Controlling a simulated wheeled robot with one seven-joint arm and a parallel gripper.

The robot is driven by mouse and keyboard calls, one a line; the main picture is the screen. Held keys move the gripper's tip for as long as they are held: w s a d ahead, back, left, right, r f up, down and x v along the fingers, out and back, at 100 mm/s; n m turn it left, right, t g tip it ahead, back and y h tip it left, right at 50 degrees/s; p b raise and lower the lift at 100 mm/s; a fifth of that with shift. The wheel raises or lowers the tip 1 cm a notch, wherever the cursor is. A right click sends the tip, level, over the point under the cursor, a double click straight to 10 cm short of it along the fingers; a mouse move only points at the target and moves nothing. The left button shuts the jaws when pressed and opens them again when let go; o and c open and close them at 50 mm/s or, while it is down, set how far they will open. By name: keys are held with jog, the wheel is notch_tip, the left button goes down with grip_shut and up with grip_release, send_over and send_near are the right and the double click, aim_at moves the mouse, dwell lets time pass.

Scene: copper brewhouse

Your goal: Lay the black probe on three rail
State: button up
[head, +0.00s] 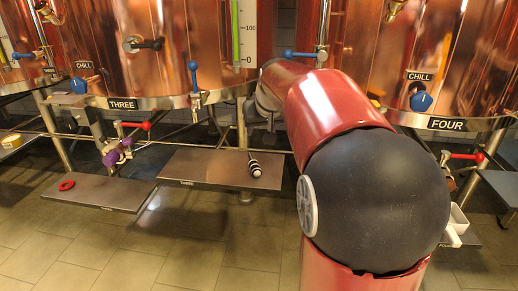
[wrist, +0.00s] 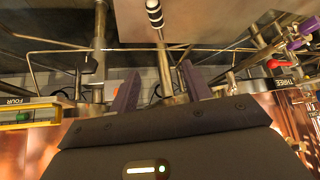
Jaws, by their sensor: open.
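The black probe (head: 254,165), with pale bands, lies on the right part of a grey shelf (head: 205,167) below the tank labelled THREE (head: 123,104). The probe also shows at the top edge of the wrist view (wrist: 154,14), partly cut off. A thin steel rail (head: 70,135) runs below tank three, behind the shelves; I cannot tell whether it is the three rail. My gripper (wrist: 160,72) is open, its two dark fingers apart with nothing held. A steel post shows between the fingers. The probe lies beyond the fingertips, apart from them. In the head view my arm hides the gripper.
A lower left shelf (head: 105,193) carries a red ring (head: 66,185). A purple-handled valve (head: 117,152) and a blue lever (head: 194,78) stick out near tank three. Tank FOUR (head: 447,124) and a white container (head: 457,222) stand right. The tiled floor in front is clear.

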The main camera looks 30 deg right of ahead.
jog(key=s+a+f, duration=0.3)
jog(key=s+a, duration=0.2)
jog(key=s, duration=0.4)
jog(key=s+a+f+n+g+y, duration=0.1)
jog(key=s+a+f, duration=0.2)
jog(key=s, duration=0.6)
jog(key=s+a+f+n, duration=0.1)
jog(key=s+a+f, duration=0.3)
jog(key=s+a, duration=0.3)
jog(key=s, duration=0.2)
jog(key=shift+s+a+g+y, duration=0.15)
jog(key=shift+s+g+y, duration=0.15)
jog(key=shift+s, duration=0.1)
jog(key=shift+r, duration=0.1)
notch_tip(320, 180, up, 9)
jog(key=p, duration=0.9)
jog(key=shift+c, duration=0.5)
